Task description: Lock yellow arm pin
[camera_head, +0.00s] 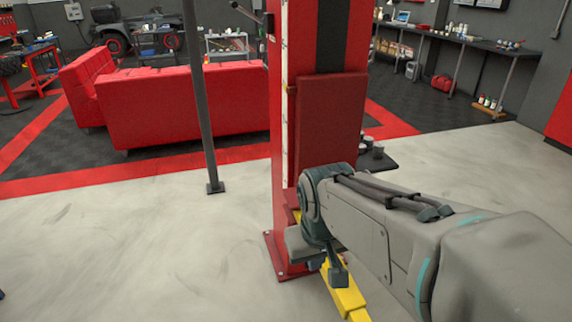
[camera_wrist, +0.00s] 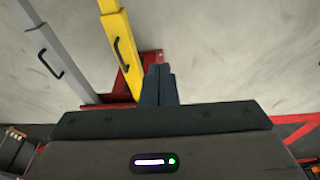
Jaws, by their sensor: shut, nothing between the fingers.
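The yellow arm (camera_head: 344,293) shows low beside the foot of the red post in the head view, partly hidden behind my arm. In the wrist view the yellow arm (camera_wrist: 119,45) runs down from the top edge, with a black handle (camera_wrist: 127,55) on its side. I cannot make out a separate pin on it. My gripper (camera_wrist: 160,69) is shut and empty, its fingertips just right of the yellow arm. In the head view my gripper (camera_head: 337,274) hangs over the yellow arm; whether it touches cannot be told.
A grey arm (camera_wrist: 58,50) with its own black handle lies left of the yellow one. The red post (camera_head: 318,50) stands close to my arm on a red base plate. A thin dark pole (camera_head: 201,100) and a red sofa (camera_head: 180,108) stand behind. The floor at left is clear.

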